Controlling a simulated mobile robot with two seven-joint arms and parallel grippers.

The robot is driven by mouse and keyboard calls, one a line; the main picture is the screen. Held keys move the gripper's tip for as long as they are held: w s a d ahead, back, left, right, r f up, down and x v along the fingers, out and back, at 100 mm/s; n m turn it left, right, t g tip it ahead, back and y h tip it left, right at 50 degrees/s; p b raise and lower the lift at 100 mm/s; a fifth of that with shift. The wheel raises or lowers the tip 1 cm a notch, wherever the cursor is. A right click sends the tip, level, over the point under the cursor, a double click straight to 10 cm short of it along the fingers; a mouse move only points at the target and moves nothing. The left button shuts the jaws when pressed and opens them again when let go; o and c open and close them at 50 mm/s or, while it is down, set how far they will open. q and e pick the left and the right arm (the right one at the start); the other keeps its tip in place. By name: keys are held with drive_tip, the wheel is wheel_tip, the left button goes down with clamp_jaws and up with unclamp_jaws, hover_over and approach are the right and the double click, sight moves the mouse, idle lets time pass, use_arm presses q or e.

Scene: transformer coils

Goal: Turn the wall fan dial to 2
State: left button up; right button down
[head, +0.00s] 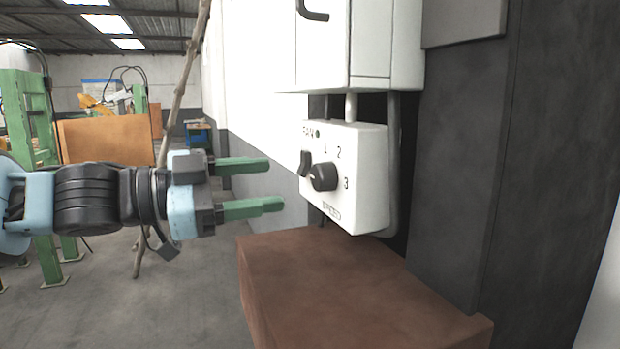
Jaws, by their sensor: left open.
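The wall fan control box (362,165) is a white box on the wall with the word FAN and the numbers 1, 2 and 3 around a black dial (323,177). A smaller black switch (305,162) sits just left of the dial. I cannot tell exactly which number the dial points at. My left gripper (265,187) comes in from the left, its two green fingers apart and empty. The fingertips are left of the dial in the picture, apart from it, one a little above and one a little below its height. My right gripper is out of view.
A brown box-like block (350,285) stands below the control box. A white cabinet (370,45) hangs above it, with pipes between. A dark column (465,160) rises on the right. A wooden pole (183,90) and green frames (28,130) stand behind my left arm.

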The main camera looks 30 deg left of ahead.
sight(315, 178)
use_arm(q)
drive_tip(key=shift+x, duration=2.6)
drive_tip(key=shift+w+d+f+b, duration=0.15)
drive_tip(key=shift+w+b, duration=0.15)
drive_tip(key=shift+w, duration=0.05)
drive_tip(key=shift+w+d+f+b, duration=0.15)
drive_tip(key=shift+w+f+b, duration=0.1)
drive_tip(key=shift+w, duration=0.1)
drive_tip(key=shift+w+d+r, duration=0.2)
drive_tip(key=shift+w+d, duration=0.05)
drive_tip(key=shift+d, duration=0.1)
drive_tip(key=shift+d+r+b, duration=0.1)
drive_tip(key=shift+r+b, duration=0.05)
drive_tip(key=shift+b, duration=0.2)
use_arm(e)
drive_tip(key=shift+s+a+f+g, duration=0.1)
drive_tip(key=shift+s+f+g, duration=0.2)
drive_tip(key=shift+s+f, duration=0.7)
use_arm(q)
drive_tip(key=shift+r, duration=0.1)
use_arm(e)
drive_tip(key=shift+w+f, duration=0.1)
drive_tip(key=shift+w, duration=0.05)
